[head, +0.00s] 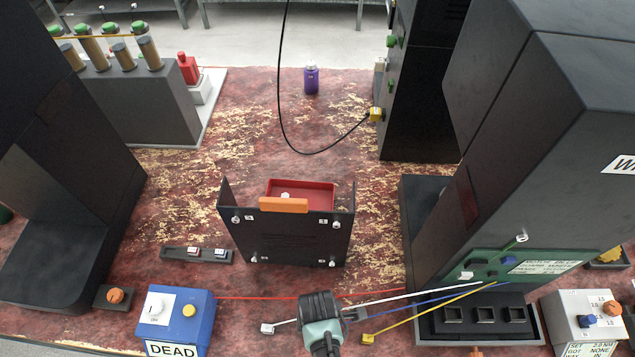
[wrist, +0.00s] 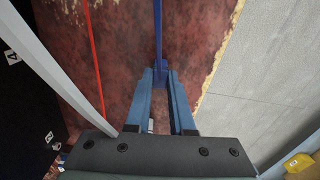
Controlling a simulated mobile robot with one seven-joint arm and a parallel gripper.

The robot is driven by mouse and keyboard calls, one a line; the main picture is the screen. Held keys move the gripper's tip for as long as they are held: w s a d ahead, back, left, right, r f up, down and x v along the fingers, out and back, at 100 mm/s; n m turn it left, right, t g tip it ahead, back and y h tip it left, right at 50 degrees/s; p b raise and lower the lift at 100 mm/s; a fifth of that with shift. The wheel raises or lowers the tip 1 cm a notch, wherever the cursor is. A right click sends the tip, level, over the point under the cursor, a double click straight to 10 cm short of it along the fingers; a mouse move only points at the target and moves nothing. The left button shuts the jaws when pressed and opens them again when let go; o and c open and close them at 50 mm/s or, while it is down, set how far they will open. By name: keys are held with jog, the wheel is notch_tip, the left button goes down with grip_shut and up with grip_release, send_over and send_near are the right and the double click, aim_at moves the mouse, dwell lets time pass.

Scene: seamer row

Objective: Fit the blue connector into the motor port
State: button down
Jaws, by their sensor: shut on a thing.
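My gripper (head: 352,314) is at the lower middle of the head view, low over the bench front. In the wrist view my gripper (wrist: 163,73) is shut on the blue connector (wrist: 162,78), with its blue cable (wrist: 158,35) running away from the fingertips. In the head view the blue cable (head: 430,299) runs right to a green panel (head: 540,264) on the black machine, well apart from my gripper. The panel has dark and blue sockets and a label too small to read. I cannot tell which opening is the motor port.
A white plug (head: 267,328) and a yellow plug (head: 368,339) lie on cables near my gripper. A red cable (head: 260,298) crosses behind it, by a blue box (head: 180,312) marked DEAD. A black tray (head: 480,328) with square openings sits below the panel. A black upright cover (head: 290,238) stands behind.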

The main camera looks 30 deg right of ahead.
notch_tip(320, 180, up, 10)
jog(key=shift+p, duration=0.3)
